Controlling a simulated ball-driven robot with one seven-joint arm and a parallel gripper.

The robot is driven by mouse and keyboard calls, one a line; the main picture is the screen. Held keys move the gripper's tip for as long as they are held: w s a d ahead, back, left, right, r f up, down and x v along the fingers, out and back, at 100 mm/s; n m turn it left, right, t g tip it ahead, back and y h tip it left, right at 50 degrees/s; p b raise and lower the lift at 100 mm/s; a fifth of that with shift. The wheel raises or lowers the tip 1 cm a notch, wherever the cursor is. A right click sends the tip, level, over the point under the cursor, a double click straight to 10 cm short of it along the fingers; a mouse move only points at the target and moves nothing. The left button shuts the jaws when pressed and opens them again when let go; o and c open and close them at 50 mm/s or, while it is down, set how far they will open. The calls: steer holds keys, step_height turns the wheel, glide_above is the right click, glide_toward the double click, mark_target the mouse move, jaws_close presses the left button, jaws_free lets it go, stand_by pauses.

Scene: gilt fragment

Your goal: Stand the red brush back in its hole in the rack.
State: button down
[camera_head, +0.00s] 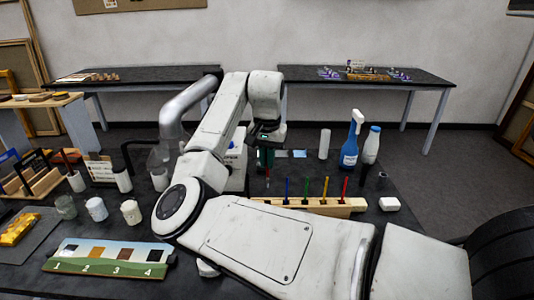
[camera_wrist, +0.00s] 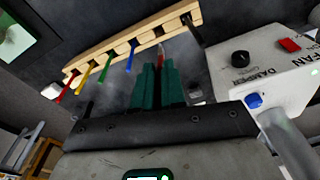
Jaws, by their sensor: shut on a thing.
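The rack (camera_head: 310,207) is a pale wooden bar on the dark bench, to the right of and below my gripper (camera_head: 267,162) in the head view. Several upright brushes stand in it: blue, green, yellow and, at the right end, a red one (camera_head: 345,188). My gripper's green fingers are shut on a slim red brush (camera_wrist: 161,59), pointing down in the head view. In the wrist view its end shows just beyond the fingertips (camera_wrist: 158,68), near the rack (camera_wrist: 100,48). Dark holes show at the rack end beside the blue brush. Whether the held brush touches the rack I cannot tell.
A white box (camera_wrist: 258,72) with a knob and red switch stands close to the right of the fingers in the wrist view.

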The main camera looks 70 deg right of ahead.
mark_target(267, 173)
steer(key=shift+f+b, duration=2.55)
steer(key=shift+f, duration=1.5)
steer(key=c, duration=1.1)
jaws_free()
steer(key=r, duration=0.7)
steer(key=a+r, duration=0.1)
steer(key=r, duration=0.2)
steer(key=shift+s+r, duration=0.25)
steer(key=shift+r, duration=0.1)
